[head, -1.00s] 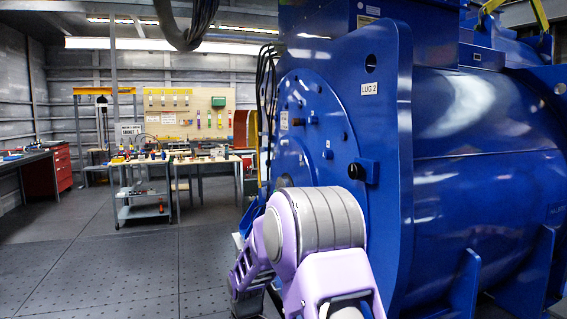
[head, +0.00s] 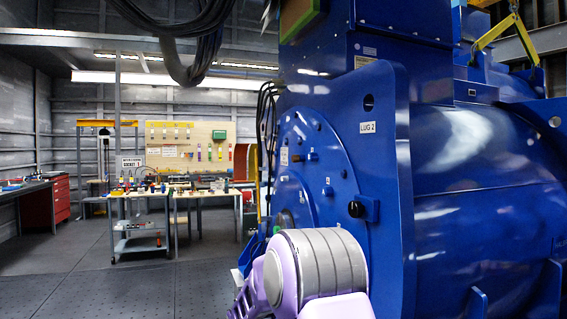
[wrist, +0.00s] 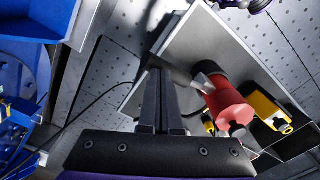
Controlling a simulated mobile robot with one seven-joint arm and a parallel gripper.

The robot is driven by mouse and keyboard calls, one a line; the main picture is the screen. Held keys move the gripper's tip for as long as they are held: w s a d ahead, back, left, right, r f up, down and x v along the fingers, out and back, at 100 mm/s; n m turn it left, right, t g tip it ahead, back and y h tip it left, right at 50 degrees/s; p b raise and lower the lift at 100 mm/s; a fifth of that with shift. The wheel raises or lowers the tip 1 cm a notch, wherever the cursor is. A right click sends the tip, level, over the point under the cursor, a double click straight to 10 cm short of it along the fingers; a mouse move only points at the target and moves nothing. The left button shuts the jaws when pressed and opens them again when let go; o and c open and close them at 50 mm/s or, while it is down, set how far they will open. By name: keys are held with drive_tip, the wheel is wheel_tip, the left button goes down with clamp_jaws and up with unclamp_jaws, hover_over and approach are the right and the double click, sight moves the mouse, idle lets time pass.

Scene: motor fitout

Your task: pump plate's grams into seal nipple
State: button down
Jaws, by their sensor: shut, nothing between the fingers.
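My gripper (wrist: 158,78) shows in the wrist view, its two dark fingers together and empty. A red cylindrical tool (wrist: 228,103) with a black collar and a silver end lies to the right of the fingers, apart from them, over a grey panel (wrist: 193,48). I cannot tell whether it is the grease pump. In the head view the big blue motor (head: 460,200) fills the right side, with a round end cover (head: 305,180) carrying small fittings and a small white plate (head: 284,157). The plate's text is too small to read. I cannot make out which fitting is the seal nipple.
A yellow and black device (wrist: 266,112) lies beside the red tool. Blue structures stand at the left of the wrist view, with a thin dark cable crossing. In the head view, a tool cart (head: 140,240) and workbenches stand behind; the floor (head: 90,285) at left is clear.

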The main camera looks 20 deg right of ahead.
drive_tip(key=shift+f+b, duration=1.05)
drive_tip(key=shift+f, duration=0.95)
drive_tip(key=shift+r+p, duration=1.8)
drive_tip(key=shift+r, duration=0.6)
drive_tip(key=shift+r, duration=0.1)
drive_tip(key=shift+r+p, duration=1.8)
drive_tip(key=shift+r, duration=0.65)
